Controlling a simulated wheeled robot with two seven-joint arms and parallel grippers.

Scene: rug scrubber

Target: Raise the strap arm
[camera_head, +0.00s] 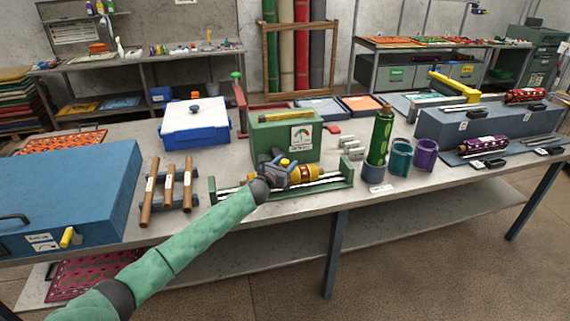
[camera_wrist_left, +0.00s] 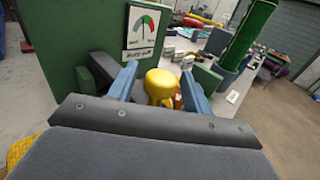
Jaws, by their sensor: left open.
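My left gripper (camera_head: 276,168) is at the front of the green box with a gauge (camera_head: 283,135), above the green cradle (camera_head: 346,172) on the table. In the left wrist view its two blue fingers (camera_wrist_left: 158,88) are apart, with a yellow knob (camera_wrist_left: 159,80) showing between them. I cannot tell whether they touch the knob. The yellow knob (camera_head: 285,162) is small in the head view. I cannot clearly make out the strap arm; the gripper covers part of this area. An orange-yellow roll (camera_head: 304,174) lies in the cradle. My right gripper is not in view.
Left of the cradle are brown rods (camera_head: 169,183) on a rack and a large blue case (camera_head: 65,195). A white-lidded blue bin (camera_head: 195,125) stands behind. A tall green bottle-like roll (camera_head: 381,135) and cups (camera_head: 400,156) stand to the right.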

